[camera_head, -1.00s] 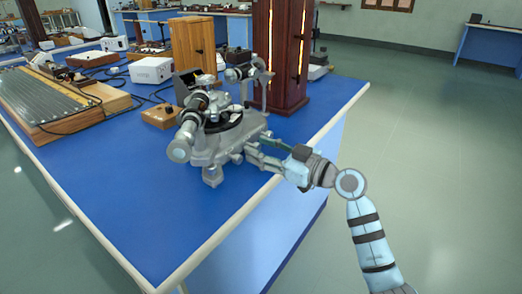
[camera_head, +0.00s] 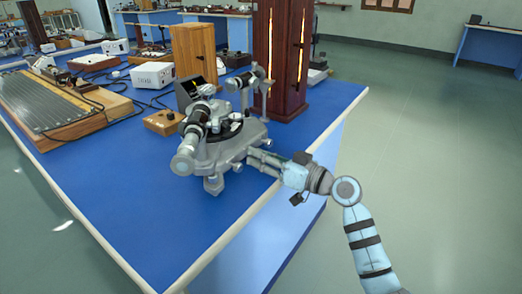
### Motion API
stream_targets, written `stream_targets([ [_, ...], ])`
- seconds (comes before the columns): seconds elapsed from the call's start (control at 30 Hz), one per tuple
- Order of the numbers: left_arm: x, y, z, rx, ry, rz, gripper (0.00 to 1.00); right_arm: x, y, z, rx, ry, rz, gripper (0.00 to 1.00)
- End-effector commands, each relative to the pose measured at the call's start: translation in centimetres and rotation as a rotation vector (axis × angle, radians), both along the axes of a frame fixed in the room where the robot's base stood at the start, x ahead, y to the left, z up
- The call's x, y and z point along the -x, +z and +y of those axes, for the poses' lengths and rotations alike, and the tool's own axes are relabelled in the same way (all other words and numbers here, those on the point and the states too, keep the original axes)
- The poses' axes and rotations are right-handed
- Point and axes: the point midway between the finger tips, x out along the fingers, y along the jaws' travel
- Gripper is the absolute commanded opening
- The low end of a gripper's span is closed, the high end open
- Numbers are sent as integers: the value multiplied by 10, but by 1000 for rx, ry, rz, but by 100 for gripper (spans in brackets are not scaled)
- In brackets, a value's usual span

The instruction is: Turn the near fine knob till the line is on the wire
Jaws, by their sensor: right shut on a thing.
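The grey spectrometer (camera_head: 222,150) stands on the blue bench top near its right edge. Its telescope (camera_head: 190,145) points toward me on the left side, and another tube (camera_head: 245,80) is at the back right. My right gripper (camera_head: 252,160) reaches in from the right at the near right side of the spectrometer's base. It is shut on a small knob there, which the fingers mostly hide. The line and the wire cannot be seen in this view. A small dark screen (camera_head: 188,92) stands behind the telescope, too small to read. My left gripper is not in view.
A dark wooden lamp housing (camera_head: 284,60) with glowing slits stands behind the spectrometer. A small wooden box (camera_head: 163,122), a white box (camera_head: 152,75) and a ridged wooden board (camera_head: 60,105) lie to the left. The near blue bench top (camera_head: 150,215) is clear.

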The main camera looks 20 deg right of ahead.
Motion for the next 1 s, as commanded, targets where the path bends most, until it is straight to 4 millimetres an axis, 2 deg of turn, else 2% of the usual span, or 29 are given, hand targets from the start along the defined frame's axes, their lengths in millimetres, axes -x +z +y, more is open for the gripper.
stream_targets([
  [0.27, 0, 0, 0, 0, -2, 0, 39, 0, 0, 0, -16, -2, 10, 0],
  [0.3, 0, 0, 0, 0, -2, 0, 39, 0, 0, 0, -16, -2, 9, 25],
  [0.4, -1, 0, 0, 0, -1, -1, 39, 0, 0, 0, -15, -2, 9, 39],
  [0.77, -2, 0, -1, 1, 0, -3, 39, 5, -1, -6, -12, -3, 8, 39],
  [0.87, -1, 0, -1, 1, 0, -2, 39, 20, -2, -17, -8, -2, 10, 39],
  [1.0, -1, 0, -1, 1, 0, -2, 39, 50, -2, -43, -5, -4, 11, 39],
])
